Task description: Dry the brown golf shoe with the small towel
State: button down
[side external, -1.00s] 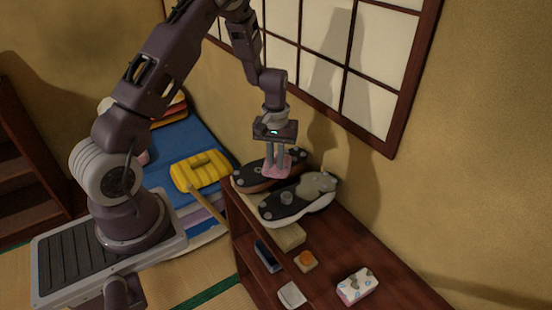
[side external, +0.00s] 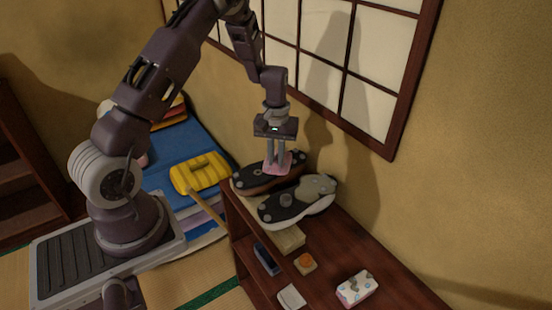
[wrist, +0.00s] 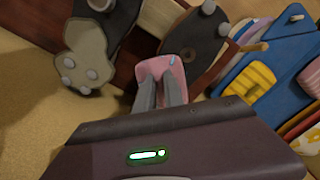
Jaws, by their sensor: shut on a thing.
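The brown golf shoe (side external: 252,183) lies sole up at the back of the wooden shelf top, its dark studded sole facing upward; it also shows in the wrist view (wrist: 197,35). My gripper (side external: 276,164) points down over this shoe. It is shut on the small pink towel (side external: 279,169), which also shows between the fingers in the wrist view (wrist: 158,68). The towel is at the sole; I cannot tell whether it touches it. The towel and fingers hide part of the shoe.
A white shoe (side external: 290,201), sole up, lies just in front of the brown one. A patterned box (side external: 356,288), an orange round item (side external: 306,260) and a dark blue item (side external: 267,257) are on the shelf unit. The wall and window (side external: 375,107) stand close behind.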

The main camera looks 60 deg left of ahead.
jog(key=shift+r, duration=2.8)
jog(key=shift+d, duration=0.1)
